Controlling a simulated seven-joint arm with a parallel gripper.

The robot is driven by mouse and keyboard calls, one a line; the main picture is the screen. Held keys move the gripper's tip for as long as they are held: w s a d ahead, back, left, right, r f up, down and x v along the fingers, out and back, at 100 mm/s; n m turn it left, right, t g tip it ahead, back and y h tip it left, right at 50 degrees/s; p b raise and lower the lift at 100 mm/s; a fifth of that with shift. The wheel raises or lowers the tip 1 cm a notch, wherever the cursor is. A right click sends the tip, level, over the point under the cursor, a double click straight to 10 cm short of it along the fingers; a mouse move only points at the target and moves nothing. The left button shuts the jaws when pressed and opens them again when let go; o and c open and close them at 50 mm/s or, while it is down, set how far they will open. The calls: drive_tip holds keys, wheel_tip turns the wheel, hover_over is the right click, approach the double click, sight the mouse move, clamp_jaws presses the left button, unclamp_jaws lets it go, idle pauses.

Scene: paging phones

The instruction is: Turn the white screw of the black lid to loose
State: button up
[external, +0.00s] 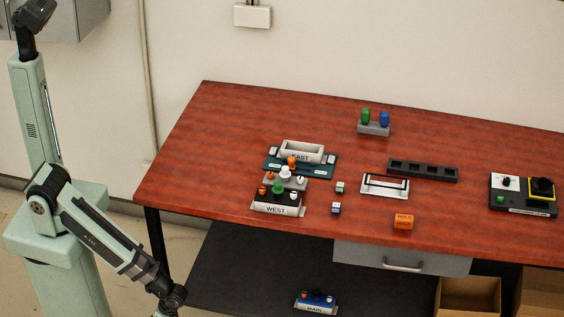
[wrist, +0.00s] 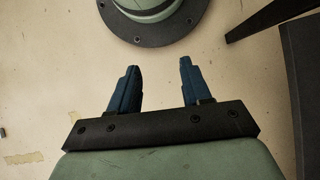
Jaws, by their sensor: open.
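The black lid (external: 268,199) sits on a white box labelled WEST (external: 273,209) at the left front of the table. On the lid are a white screw (external: 293,196) at its right, a green knob (external: 278,187) in the middle and an orange screw (external: 262,190) at its left. Whether the white screw is tight or loose is too small to tell. My gripper (wrist: 157,77) is open and empty in the wrist view, over the pale floor. In the external view my arm hangs low left of the table, and the fingers are not visible there.
A grey lid (external: 282,184) with screws and the EAST box (external: 301,151) stand close behind. Small cubes (external: 336,208) and a white tray (external: 385,187) lie right. The table's left edge (external: 170,145) lies between my arm and the boxes. A MAIN box (external: 316,303) is on the lower shelf.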

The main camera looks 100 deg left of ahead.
drive_tip(key=w+a+r+m+t, duration=0.15)
drive_tip(key=w+r, duration=0.35)
drive_tip(key=w, duration=0.6)
drive_tip(key=w+a+r+m, duration=0.2)
drive_tip(key=w+r, duration=0.3)
drive_tip(key=w, duration=0.5)
drive_tip(key=w+a+r+m+t, duration=0.1)
drive_tip(key=w+a+r+m, duration=0.15)
drive_tip(key=w+r, duration=0.5)
drive_tip(key=w+a+r+m, duration=0.1)
drive_tip(key=w+a+r, duration=0.2)
drive_tip(key=w+r, duration=0.5)
wheel_tip(320, 180, up, 37)
drive_tip(key=t, duration=0.4)
hover_over(294, 193)
drive_tip(key=shift+g, duration=0.25)
wheel_tip(294, 193, down, 14)
drive_tip(key=shift+r, duration=0.1)
clamp_jaws()
